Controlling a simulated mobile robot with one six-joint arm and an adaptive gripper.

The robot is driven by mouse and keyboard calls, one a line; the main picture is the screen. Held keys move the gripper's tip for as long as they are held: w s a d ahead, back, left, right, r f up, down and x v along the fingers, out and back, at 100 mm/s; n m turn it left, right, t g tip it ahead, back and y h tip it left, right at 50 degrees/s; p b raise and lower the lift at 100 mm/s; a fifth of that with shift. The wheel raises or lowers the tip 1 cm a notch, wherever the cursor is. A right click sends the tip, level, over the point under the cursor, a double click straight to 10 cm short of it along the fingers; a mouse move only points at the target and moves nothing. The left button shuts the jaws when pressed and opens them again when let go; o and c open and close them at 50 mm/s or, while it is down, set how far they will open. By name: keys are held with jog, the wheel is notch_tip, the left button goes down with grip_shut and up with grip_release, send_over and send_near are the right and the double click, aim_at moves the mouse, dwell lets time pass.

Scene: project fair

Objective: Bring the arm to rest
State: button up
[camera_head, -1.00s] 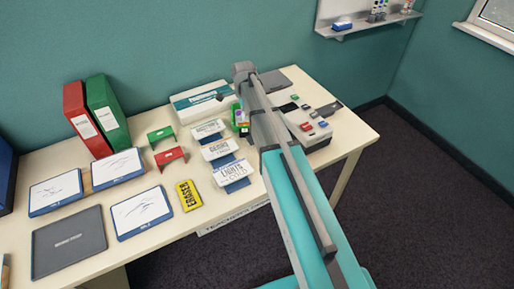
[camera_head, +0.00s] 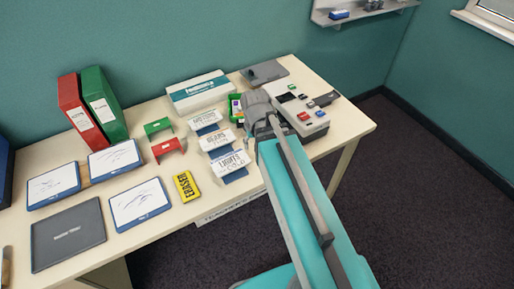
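My arm, teal and grey, reaches from the bottom right up over the table's front edge. Its grey end joint shows above the table, between the folded cards and the grey button box. My gripper's fingers cannot be made out; they are hidden behind or below the arm's end, so I cannot see whether they are open or hold anything.
The cream table (camera_head: 185,222) carries a grey button box (camera_head: 312,122), a white-and-teal box (camera_head: 198,92), several folded cards (camera_head: 229,161), a yellow eraser (camera_head: 187,186), red (camera_head: 84,113) and green (camera_head: 105,104) binders, whiteboards (camera_head: 140,203) and a dark tray (camera_head: 68,234). Floor at right is clear.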

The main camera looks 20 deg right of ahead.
jog(key=shift+s+n, duration=0.7)
jog(key=shift+s, duration=0.25)
dwell(0.6)
